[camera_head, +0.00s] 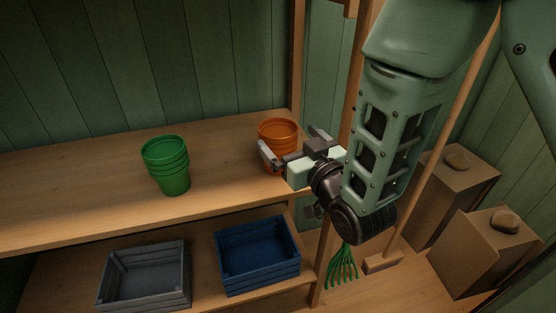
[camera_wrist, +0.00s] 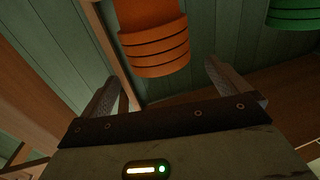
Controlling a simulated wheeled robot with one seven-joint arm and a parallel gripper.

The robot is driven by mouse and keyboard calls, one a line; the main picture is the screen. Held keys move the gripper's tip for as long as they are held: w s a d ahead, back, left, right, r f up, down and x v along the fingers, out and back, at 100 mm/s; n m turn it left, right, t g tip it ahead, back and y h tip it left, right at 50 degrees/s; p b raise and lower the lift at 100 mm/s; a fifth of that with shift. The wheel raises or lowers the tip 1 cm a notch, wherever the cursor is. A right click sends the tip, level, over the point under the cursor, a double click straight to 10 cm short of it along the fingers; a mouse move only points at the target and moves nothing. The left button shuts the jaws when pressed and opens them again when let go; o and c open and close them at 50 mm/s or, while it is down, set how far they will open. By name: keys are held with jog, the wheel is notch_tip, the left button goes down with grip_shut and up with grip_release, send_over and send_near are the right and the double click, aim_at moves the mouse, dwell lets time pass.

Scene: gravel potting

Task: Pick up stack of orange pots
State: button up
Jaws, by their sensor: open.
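The stack of orange pots (camera_head: 278,129) stands upright on the upper wooden shelf, near its right end. My gripper (camera_head: 290,143) is open and empty, level with the shelf. I cannot tell whether a finger touches the pots.
A stack of green pots (camera_head: 166,165) stands to the left on the upper shelf (camera_head: 80,190). A grey crate (camera_head: 146,277) and a blue crate (camera_head: 257,256) sit on the lower shelf. A wooden post (camera_head: 298,60) rises behind the orange stack. Cardboard boxes (camera_head: 490,245) stand at right.

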aim_at(278, 128)
jog(key=shift+p+x, duration=0.35)
jog(key=shift+x, duration=2.7)
jog(key=shift+f, duration=0.15)
jog(key=c, duration=1.4)
jog(key=shift+o, duration=0.2)
